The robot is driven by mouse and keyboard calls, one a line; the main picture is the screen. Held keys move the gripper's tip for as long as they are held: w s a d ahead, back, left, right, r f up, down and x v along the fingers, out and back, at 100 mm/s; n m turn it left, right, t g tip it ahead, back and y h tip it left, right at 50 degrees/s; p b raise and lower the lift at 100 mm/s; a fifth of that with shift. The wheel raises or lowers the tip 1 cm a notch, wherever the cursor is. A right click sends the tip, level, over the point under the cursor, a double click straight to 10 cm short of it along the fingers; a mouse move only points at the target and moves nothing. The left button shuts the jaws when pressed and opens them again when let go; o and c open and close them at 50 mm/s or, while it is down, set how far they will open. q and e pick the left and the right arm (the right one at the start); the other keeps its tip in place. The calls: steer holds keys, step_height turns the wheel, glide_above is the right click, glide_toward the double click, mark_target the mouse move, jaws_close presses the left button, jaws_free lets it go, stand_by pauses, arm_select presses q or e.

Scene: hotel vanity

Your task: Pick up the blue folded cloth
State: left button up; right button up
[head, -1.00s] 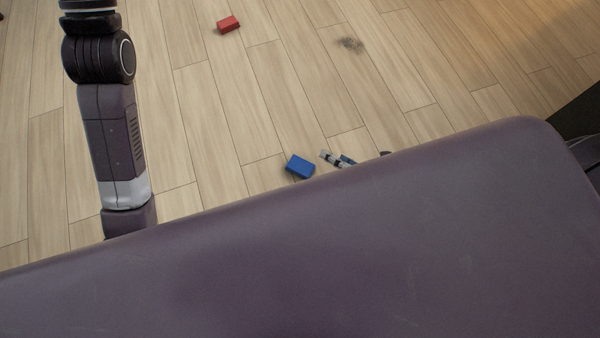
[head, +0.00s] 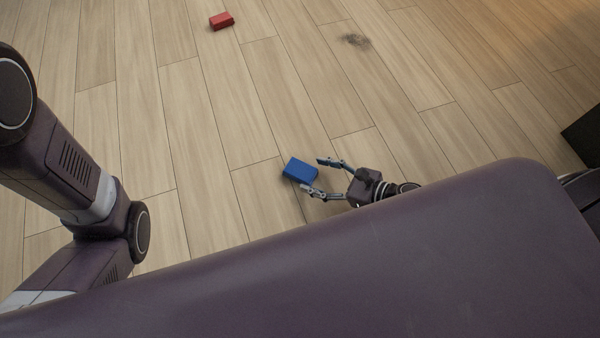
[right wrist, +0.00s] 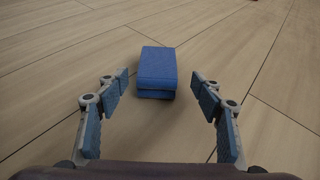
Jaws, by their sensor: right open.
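The blue folded cloth (head: 300,170) lies on the wooden floor as a small thick block, and it also shows in the right wrist view (right wrist: 157,71). My right gripper (head: 313,175) is low by the floor, with its two fingers spread open towards the cloth. In the right wrist view the cloth lies just ahead of the fingertips (right wrist: 160,84), roughly centred between them, and nothing is held. My left arm comes in at the left of the head view, but its gripper is out of the frame.
A red folded block (head: 221,21) lies on the floor farther off. A dark object (head: 585,138) stands at the right edge. The floor around the cloth is clear.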

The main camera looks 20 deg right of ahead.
mark_target(309, 173)
steer(key=b+x, duration=0.2)
steer(key=x, duration=0.2)
steer(key=shift+s+a+r, duration=0.1)
steer(key=shift+a, duration=0.1)
steer(key=shift+w+a, duration=0.35)
steer(key=shift+c, duration=0.7)
steer(key=c, duration=1)
